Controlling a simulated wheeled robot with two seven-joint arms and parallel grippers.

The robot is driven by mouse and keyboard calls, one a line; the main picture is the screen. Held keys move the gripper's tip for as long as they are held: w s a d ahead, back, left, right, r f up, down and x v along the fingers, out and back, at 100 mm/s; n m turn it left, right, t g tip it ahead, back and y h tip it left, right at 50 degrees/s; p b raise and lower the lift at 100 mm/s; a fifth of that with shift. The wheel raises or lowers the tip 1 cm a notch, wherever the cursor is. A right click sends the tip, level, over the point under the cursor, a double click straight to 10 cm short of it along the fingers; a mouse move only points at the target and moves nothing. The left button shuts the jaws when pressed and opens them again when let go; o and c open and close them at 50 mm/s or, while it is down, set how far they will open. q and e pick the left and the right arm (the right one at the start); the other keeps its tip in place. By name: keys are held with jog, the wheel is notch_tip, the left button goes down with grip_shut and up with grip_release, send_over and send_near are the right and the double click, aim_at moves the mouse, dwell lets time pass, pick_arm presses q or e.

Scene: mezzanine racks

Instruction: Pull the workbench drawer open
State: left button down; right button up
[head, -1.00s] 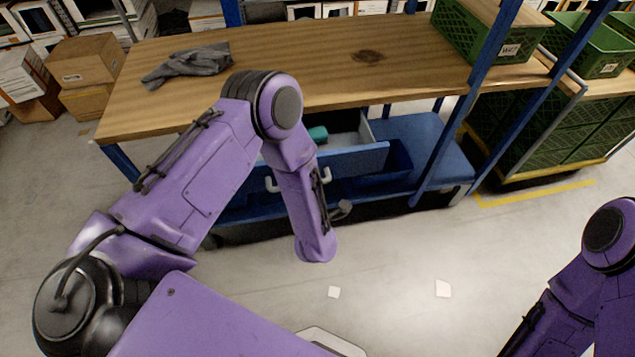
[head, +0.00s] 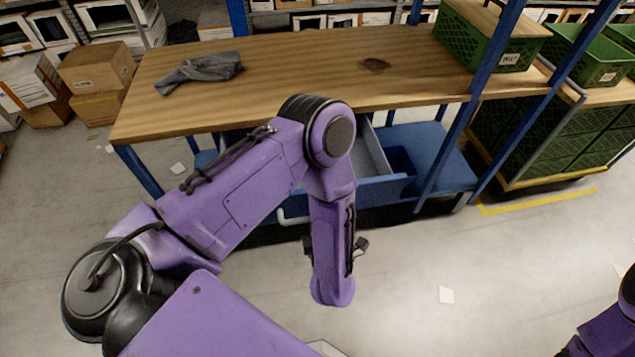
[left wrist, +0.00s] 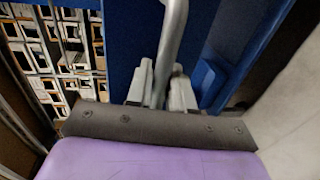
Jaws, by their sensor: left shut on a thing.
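The workbench drawer (head: 385,188) is blue-fronted and stands pulled out below the wooden worktop (head: 290,80). Its grey inside shows behind the front, partly hidden by my left arm. One end of the pale drawer handle (head: 290,217) shows left of my forearm. In the left wrist view, my left gripper (left wrist: 160,82) is shut on the grey handle bar (left wrist: 174,30), a finger on each side, with blue panel behind. In the head view my forearm hides these fingers. My right arm shows only at the lower right edge; its gripper is out of view.
A grey cloth (head: 200,72) lies on the worktop. A green crate (head: 485,40) stands at its right end, beside a blue upright. Cardboard boxes (head: 95,65) are stacked at the left.

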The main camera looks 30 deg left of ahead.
pick_arm(q)
jog(key=c, duration=1.1)
grip_release()
jog(key=shift+c, duration=0.2)
jog(key=shift+s+d, duration=0.25)
jog(key=b+v, duration=0.2)
jog(key=v, duration=0.8)
jog(key=shift+a, duration=0.1)
